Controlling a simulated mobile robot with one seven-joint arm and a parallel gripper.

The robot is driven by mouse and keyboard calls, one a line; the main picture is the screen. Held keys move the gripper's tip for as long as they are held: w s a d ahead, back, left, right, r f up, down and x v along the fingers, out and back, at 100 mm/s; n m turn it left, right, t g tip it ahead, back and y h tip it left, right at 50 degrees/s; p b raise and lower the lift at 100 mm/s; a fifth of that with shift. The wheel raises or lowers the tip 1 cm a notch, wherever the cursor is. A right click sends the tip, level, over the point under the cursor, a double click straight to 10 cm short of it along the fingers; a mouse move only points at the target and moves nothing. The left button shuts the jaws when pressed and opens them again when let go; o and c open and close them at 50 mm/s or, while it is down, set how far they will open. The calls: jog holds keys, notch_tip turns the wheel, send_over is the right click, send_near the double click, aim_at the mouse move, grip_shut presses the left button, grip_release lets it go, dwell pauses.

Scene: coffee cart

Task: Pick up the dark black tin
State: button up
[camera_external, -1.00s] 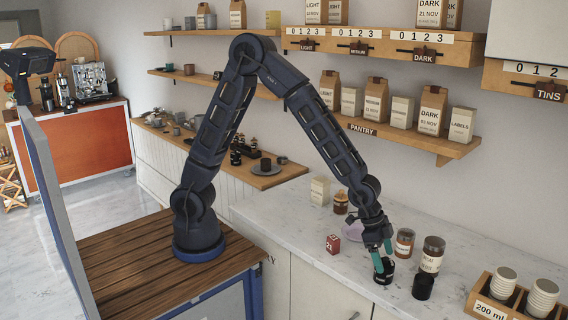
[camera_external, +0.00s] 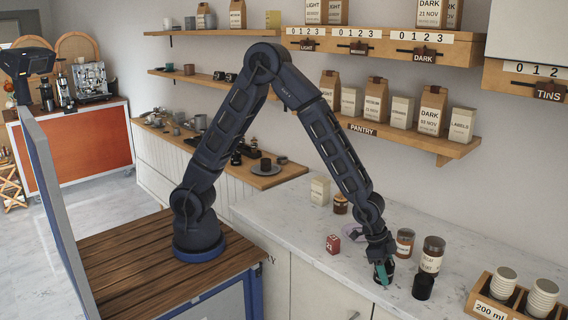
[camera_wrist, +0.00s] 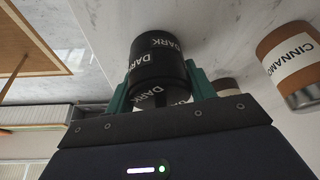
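The dark black tin, marked DARK in white, stands on the marble counter and shows between my fingers in the wrist view (camera_wrist: 156,62). My gripper points down at the tin. Its two teal fingers (camera_wrist: 160,90) lie on opposite sides of the tin, close against its sides. I cannot tell whether they press on it. The tin looks upright, and no clear gap under it shows.
A wooden cup tray (camera_external: 490,309) is at the right.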

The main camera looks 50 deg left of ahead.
jog(key=c, duration=0.3)
jog(key=shift+r, duration=0.1)
